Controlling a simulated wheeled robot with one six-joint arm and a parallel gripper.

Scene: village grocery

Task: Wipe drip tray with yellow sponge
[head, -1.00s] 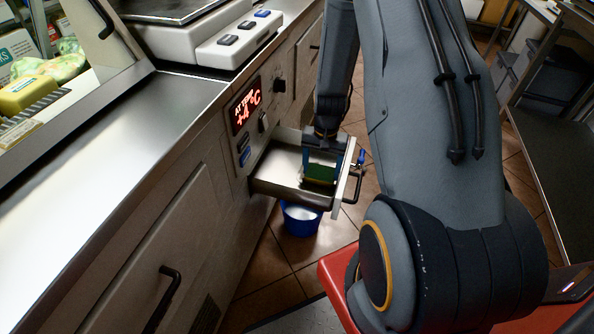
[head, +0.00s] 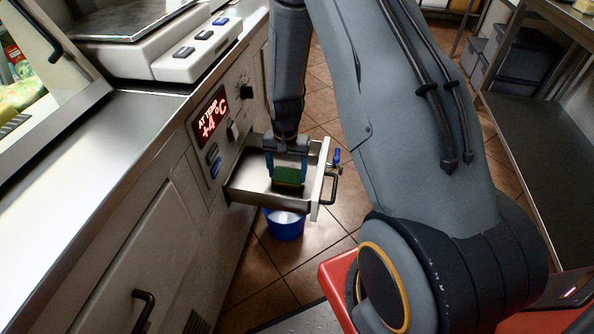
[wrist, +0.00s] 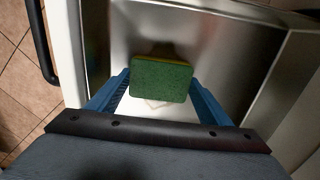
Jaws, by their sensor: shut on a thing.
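The drip tray (head: 246,188) is a metal drawer pulled out from the counter front, below the red temperature display. My gripper (head: 287,170) reaches down into it from above and is shut on the sponge (head: 288,176). In the wrist view, the sponge (wrist: 160,80) shows a green face and a thin yellow edge, held between my blue fingers (wrist: 160,90). I cannot tell whether the sponge touches the tray floor.
A blue bucket (head: 285,224) stands on the tiled floor under the tray. The tray front has a dark handle (head: 329,188) and a blue-handled tap (head: 337,158). The steel counter (head: 120,130) runs along the left. A steel shelf unit (head: 530,150) stands at right.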

